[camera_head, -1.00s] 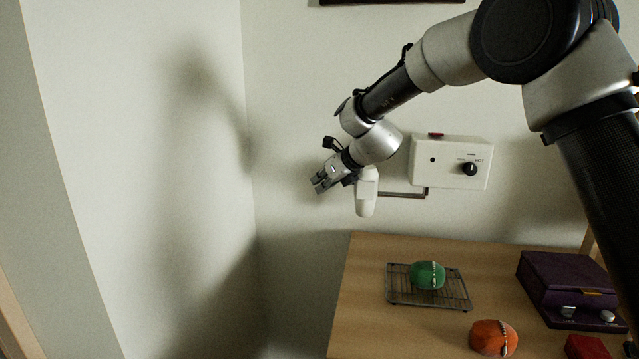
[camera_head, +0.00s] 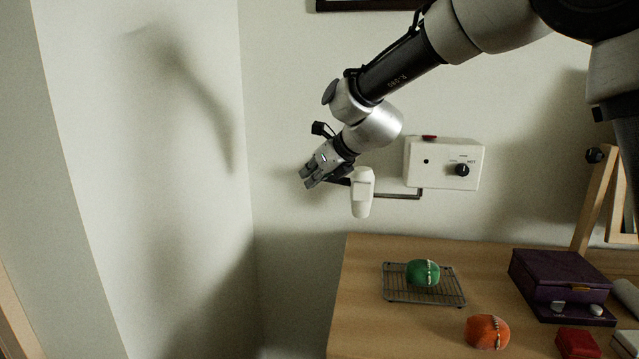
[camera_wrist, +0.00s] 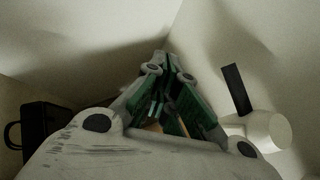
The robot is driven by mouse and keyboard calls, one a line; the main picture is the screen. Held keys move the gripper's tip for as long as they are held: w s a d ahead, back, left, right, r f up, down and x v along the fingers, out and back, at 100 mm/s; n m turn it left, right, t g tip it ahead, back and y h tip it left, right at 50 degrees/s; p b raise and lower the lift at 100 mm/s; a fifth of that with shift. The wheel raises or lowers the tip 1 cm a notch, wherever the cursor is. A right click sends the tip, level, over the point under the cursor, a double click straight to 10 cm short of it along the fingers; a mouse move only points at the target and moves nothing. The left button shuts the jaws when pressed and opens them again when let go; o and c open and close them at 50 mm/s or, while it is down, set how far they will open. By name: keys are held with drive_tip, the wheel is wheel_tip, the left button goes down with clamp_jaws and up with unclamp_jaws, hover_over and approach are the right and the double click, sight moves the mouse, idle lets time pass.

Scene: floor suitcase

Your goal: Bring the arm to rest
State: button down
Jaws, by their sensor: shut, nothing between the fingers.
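My gripper (camera_head: 308,181) is in the air to the left of the wooden table, in front of the pale wall. Its fingers are shut with nothing between them. In the wrist view the gripper (camera_wrist: 163,62) points toward a wall corner. My arm reaches in from the upper right and slopes down to the left.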

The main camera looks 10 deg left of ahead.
drive_tip(key=s+d+f+n+g+h, duration=0.25)
drive_tip(key=s+d+n, duration=0.3)
drive_tip(key=n, duration=0.35)
drive_tip(key=s+d+f+n+g+h, duration=0.1)
drive_tip(key=s+d+f+n+g, duration=0.1)
drive_tip(key=s+d+f+n, duration=0.45)
drive_tip(key=s+d+r+n+h, duration=0.1)
drive_tip(key=s+d+r+n, duration=0.1)
drive_tip(key=s+d, duration=0.5)
drive_tip(key=s+d+r+n+t+h, duration=0.1)
drive_tip(key=s+d, duration=0.6)
drive_tip(key=d, duration=1.1)
drive_tip(key=s+d+r+n+t+h, duration=0.1)
drive_tip(key=s+d+r+n, duration=0.4)
drive_tip(key=d, duration=0.7)
drive_tip(key=shift+s+d+n+h, duration=0.3)
drive_tip(key=shift+s+n+h, duration=0.55)
drive_tip(key=shift+s, duration=0.1)
drive_tip(key=shift+t, duration=0.25)
